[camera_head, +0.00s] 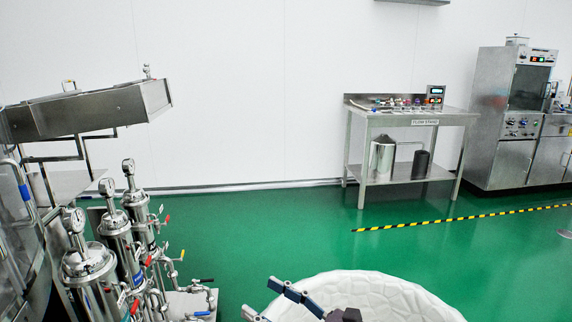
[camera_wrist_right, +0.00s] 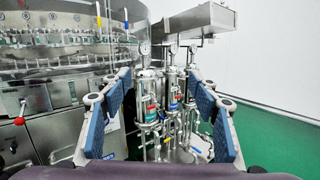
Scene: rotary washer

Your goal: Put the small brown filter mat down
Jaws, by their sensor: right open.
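I see no small brown filter mat in either view. My right gripper (camera_head: 261,297) shows at the bottom of the head view, in front of a white rounded shape and over the green floor. In the right wrist view my right gripper (camera_wrist_right: 160,108) is open, with its blue pads wide apart and nothing between them. Steel filter housings (camera_wrist_right: 150,100) with gauges stand beyond the fingers there. They also show at the lower left of the head view (camera_head: 118,240). My left gripper is not in view.
A large steel washer (camera_wrist_right: 55,50) fills the left of the wrist view. A steel table (camera_head: 415,118) labelled flush stand holds small parts, with containers on its lower shelf. A steel cabinet (camera_head: 500,120) stands at far right. Green floor (camera_head: 270,230) is clear between.

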